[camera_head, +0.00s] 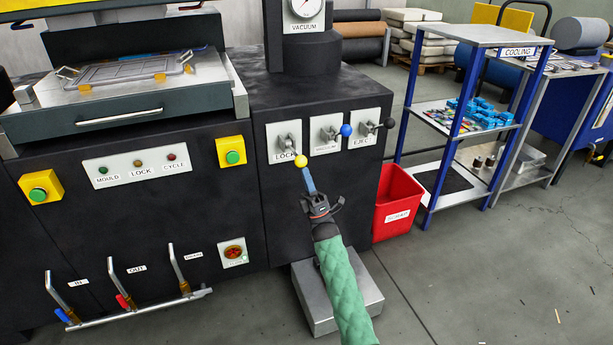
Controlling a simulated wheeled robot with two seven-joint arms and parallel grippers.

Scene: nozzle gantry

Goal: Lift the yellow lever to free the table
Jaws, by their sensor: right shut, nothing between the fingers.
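The yellow lever is on the LOCK plate (283,146) on the front of the black machine. Its yellow knob (300,160) points down and to the right from the pivot. My right gripper (306,174) comes up from below, with its shut, empty fingers just under the yellow knob. I cannot tell whether they touch it. The table (115,117) at the upper left is a dark slab with a silver handle, carrying a clear tray with orange clips. My left gripper is not in view.
Levers with a blue knob (346,130) and a black knob (389,123) sit right of the LOCK lever. A red bin (396,203) stands at the machine's right corner. A grey metal box (368,283) is on the floor below my right arm. Blue-framed shelves (440,160) stand right.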

